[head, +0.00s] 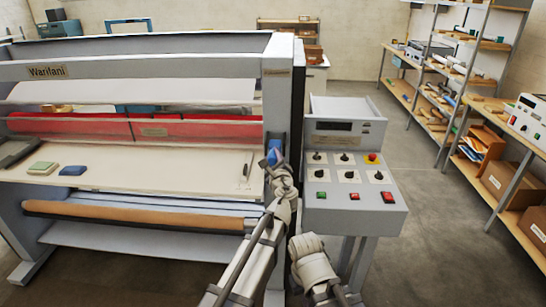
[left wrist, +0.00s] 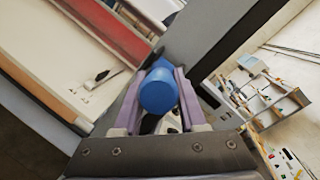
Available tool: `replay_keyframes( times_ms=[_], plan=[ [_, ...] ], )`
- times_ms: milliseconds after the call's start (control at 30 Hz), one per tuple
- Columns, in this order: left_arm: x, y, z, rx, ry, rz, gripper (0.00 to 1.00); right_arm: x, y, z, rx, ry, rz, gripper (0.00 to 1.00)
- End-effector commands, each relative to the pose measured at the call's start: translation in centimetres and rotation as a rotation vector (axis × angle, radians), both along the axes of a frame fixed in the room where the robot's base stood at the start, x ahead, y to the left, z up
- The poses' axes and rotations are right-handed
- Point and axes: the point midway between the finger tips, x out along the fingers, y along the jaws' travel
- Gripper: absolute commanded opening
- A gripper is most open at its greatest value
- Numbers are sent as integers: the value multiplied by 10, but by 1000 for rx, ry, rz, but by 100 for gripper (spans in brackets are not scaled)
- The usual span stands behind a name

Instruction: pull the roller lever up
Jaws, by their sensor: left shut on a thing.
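The roller lever's blue knob (head: 274,156) is at the right end of the laminator, beside its grey side post. It also shows large between the fingers in the left wrist view (left wrist: 159,91). My left gripper (head: 272,160) is shut on the blue knob, with a purple-grey finger on each side of it. The rest of the lever is mostly hidden behind the knob and my gripper. My right gripper cannot be made out in the head view; a grey arm part of mine shows at the lower middle.
The laminator (head: 160,70) fills the left, with red rollers and a pale feed table (head: 120,176) holding a green and a blue block. A grey control console (head: 352,205) with knobs and buttons stands just right of the lever. Shelves (head: 455,105) line the right; open floor lies between.

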Motion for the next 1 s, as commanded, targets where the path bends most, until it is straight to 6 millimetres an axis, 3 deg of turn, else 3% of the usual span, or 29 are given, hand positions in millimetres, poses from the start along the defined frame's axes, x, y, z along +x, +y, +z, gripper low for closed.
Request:
replay_keyframes(
  times_ms=[300, 600, 1000],
  plan=[
    [8, 0, 34, -2, 161, 2, 0, 0, 0, 68, 2, -1, -12, 0],
    [23, 0, 54, -1, 353, 2, 0, -1, 0, 127, 2, 2, -11, 0],
    [38, 0, 67, 3, 536, 0, 0, -1, 0, 175, 3, 2, -28, 0]
  ],
)
